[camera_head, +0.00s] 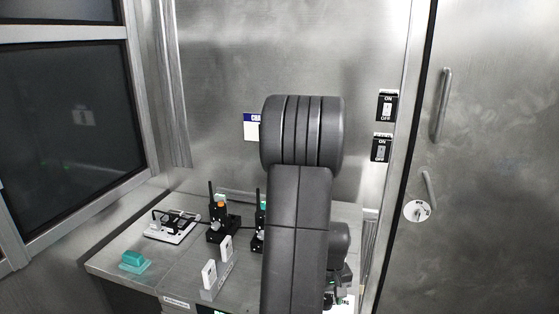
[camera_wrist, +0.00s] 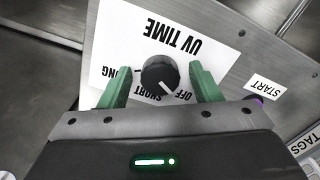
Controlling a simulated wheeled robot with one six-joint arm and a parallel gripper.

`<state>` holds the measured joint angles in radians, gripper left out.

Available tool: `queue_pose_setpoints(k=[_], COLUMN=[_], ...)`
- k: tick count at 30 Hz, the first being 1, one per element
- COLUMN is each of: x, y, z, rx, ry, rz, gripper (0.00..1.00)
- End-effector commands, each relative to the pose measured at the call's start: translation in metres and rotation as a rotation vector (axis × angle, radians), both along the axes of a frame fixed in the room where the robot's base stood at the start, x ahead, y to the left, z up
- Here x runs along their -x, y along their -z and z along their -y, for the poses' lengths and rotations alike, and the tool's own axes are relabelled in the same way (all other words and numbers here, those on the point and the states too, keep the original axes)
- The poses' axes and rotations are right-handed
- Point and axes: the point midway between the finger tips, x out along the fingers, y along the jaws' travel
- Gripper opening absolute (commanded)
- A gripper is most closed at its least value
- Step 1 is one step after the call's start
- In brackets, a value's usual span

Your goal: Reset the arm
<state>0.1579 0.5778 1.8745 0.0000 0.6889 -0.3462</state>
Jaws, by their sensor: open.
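My arm rises in the middle of the head view, its dark links hiding part of the metal table (camera_head: 115,261) and wall. My gripper shows in the wrist view (camera_wrist: 160,86) with two green fingers apart. A black round knob (camera_wrist: 160,75) with a white pointer line lies between the fingertips, with a visible gap at each side. It sits on a white label (camera_wrist: 125,35) reading "UV TIME", with "OFF", "SHORT" and a partly hidden word ending in "ONG". In the head view the gripper itself is hidden behind my arm.
On the table are black handheld devices (camera_head: 222,224), a black-and-white device (camera_head: 172,226), a teal block (camera_head: 133,259) and white upright pieces (camera_head: 209,273). Two ON/OFF switches (camera_head: 386,106) are on the back wall. A metal door (camera_head: 500,150) stands right, a window (camera_head: 65,120) left.

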Motion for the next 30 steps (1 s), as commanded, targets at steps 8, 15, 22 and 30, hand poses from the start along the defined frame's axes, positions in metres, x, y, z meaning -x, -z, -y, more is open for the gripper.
queue_pose_setpoints(k=[8, 15, 22, 30], x=[0.0, -0.002, -0.001, -0.001], y=[-0.003, -0.03, -0.073, -0.128], z=[0.0, 0.0, 0.0, 0.0], rx=[0.0, 0.001, 0.001, 0.001], ry=[-0.001, -0.005, -0.005, -0.005], rz=[0.0, 0.005, 0.006, 0.006], gripper=[0.57, 0.57, 0.57, 0.57])
